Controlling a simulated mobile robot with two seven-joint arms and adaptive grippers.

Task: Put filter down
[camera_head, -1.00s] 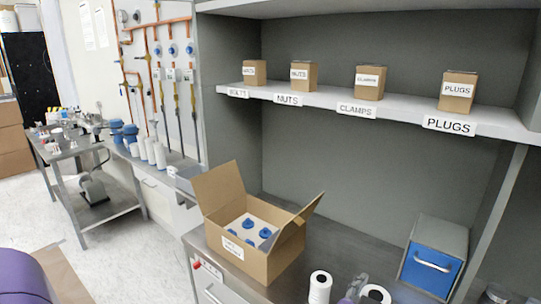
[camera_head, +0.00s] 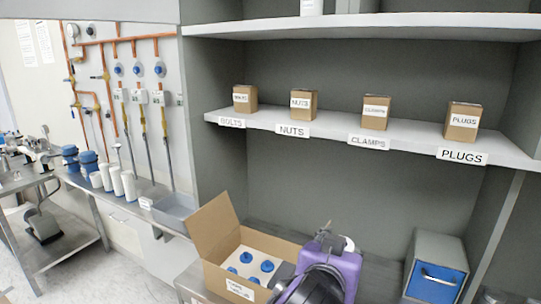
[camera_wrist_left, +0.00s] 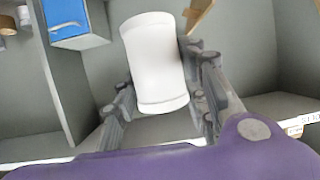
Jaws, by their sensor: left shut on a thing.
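In the left wrist view, a white cylindrical filter (camera_wrist_left: 155,65) sits between the grey fingers of my left gripper (camera_wrist_left: 162,105), which is shut on it. The filter appears slightly tilted in that view. In the head view, the purple and black wrist of my arm is in front of the counter at the lower middle, beside the open cardboard box (camera_head: 213,232). The filter and fingertips cannot be made out in the head view. My right gripper is not in view.
The box holds several blue-capped items (camera_head: 246,257). A blue-fronted drawer bin (camera_head: 435,282) stands at the right of the counter. Labelled small boxes (camera_head: 303,104) stand on the shelf (camera_head: 350,131) above. Several white cylinders (camera_head: 117,181) stand on the left bench, near a grey tray (camera_head: 175,212).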

